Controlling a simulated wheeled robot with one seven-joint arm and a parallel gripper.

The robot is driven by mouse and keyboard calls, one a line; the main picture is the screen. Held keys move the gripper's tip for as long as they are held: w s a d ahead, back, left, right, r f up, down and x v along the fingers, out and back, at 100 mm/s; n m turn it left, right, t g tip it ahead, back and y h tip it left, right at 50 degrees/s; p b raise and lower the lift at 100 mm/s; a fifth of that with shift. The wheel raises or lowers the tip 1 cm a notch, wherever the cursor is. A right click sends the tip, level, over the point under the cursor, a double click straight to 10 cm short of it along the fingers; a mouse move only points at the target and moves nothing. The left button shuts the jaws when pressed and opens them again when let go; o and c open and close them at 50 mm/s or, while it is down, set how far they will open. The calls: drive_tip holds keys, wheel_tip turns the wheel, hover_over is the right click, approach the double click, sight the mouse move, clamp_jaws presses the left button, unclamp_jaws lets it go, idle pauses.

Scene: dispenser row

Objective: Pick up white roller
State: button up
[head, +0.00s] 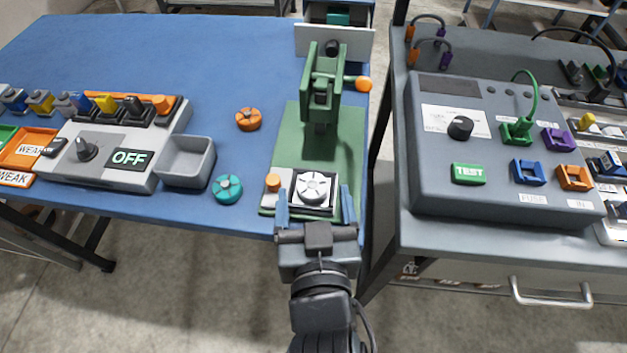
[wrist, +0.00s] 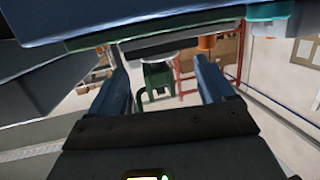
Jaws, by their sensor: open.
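The white roller (head: 311,184), a round, lobed white piece, sits on a dark square seat at the front of the green press base (head: 343,150). My gripper (head: 315,197) is open at the near edge of the base, its blue fingers on either side of the roller and its seat. The jaws look empty. In the wrist view the two fingers (wrist: 165,80) stand apart; a pale rounded edge shows beyond them, and I cannot tell for sure that it is the roller. Contact between fingers and roller cannot be told.
An orange knob (head: 273,181) stands left of the roller. The green press (head: 322,85) rises behind it. Orange (head: 248,119) and teal (head: 227,188) round pieces lie on the blue table (head: 220,60), near a grey bin (head: 186,163). A grey test console (head: 490,200) stands right, across a gap.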

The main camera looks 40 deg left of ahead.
drive_tip(key=shift+x, duration=1.05)
drive_tip(key=c, duration=1.1)
drive_tip(key=shift+c, duration=0.2)
